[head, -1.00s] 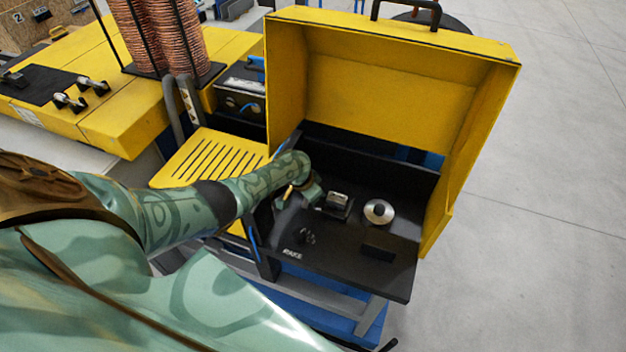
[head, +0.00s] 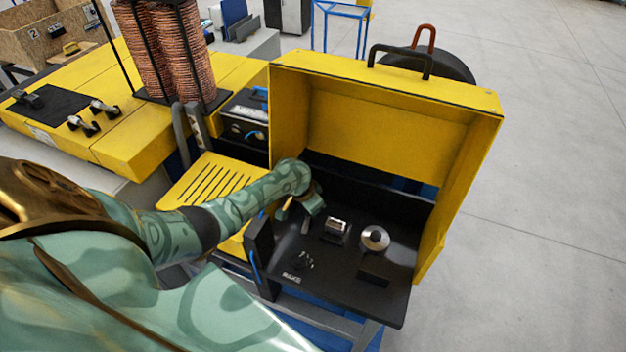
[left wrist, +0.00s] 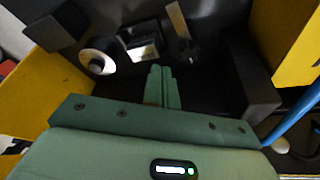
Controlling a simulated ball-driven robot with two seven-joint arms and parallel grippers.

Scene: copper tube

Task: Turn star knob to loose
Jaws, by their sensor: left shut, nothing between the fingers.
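A small dark knob with several lobes (head: 304,260), likely the star knob, sits on the black panel at the front left, by white lettering. My left gripper (head: 312,207) is behind it, over the back left of the panel, apart from the knob. In the left wrist view my left gripper (left wrist: 160,77) has its green fingers together with nothing between them. A grey lever (left wrist: 178,20) stands beyond the fingertips there. I cannot make out the star knob surely in that view. My right gripper is not in view.
The panel also carries a silver disc (head: 375,238), a metal block (head: 336,229) and a black block (head: 374,279). A yellow raised cover (head: 370,120) walls the back and right. A yellow slotted plate (head: 208,185) lies left.

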